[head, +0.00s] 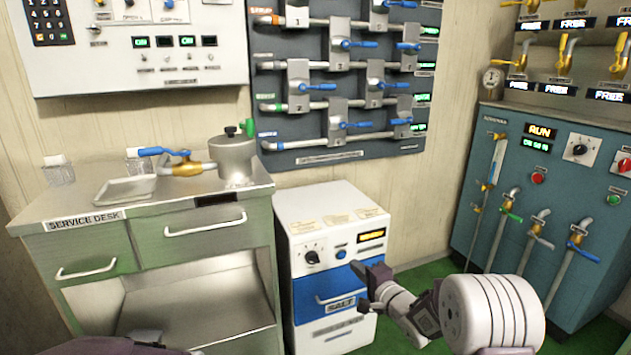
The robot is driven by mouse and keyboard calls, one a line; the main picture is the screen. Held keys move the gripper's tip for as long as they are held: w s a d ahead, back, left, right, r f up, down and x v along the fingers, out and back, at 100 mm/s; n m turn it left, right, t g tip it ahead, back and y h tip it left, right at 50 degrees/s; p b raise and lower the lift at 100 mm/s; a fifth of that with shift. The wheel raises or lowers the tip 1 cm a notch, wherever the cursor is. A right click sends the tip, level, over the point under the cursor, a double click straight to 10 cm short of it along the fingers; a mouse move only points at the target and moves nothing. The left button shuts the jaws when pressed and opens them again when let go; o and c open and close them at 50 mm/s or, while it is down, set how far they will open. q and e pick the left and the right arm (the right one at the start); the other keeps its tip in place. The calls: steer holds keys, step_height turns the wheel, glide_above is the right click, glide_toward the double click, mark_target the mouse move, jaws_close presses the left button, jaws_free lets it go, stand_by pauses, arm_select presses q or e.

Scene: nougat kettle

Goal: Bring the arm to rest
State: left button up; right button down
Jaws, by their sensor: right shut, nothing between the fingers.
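My right arm comes in from the lower right, with its large white ringed joint in the foreground. Its gripper (367,273) is shut and empty. It shows in front of the small white and blue cabinet labelled SALT (340,305); I cannot tell whether it touches the cabinet. My left gripper is not in view.
A green service desk (190,248) stands at left, with a steel tray (125,190) and a grey pot (233,155) on top. A valve panel (345,85) hangs on the back wall. A teal machine (540,190) with levers stands at right. Green floor (425,275) shows between.

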step_height(320, 180, up, 5)
steer(key=s+h+p, duration=0.1)
steer(key=s, duration=0.2)
steer(key=s+d+f+n+g+h+p, duration=0.15)
steer(key=s+f+n+g, duration=0.3)
steer(key=s, duration=0.55)
steer(key=s+d+f+n+g+h, duration=0.15)
steer(key=s+f+n+g, duration=0.3)
steer(key=s, duration=0.55)
steer(key=s+d+f+n+g+h, duration=0.1)
steer(key=s+d+f+n+g, duration=0.25)
steer(key=s, duration=0.65)
arm_select(q)
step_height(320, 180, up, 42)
steer(key=p, duration=3.8)
arm_select(e)
step_height(320, 180, up, 37)
steer(key=a+g, duration=0.1)
steer(key=a, duration=0.1)
steer(key=shift+r, duration=0.15)
steer(key=shift+n, duration=0.25)
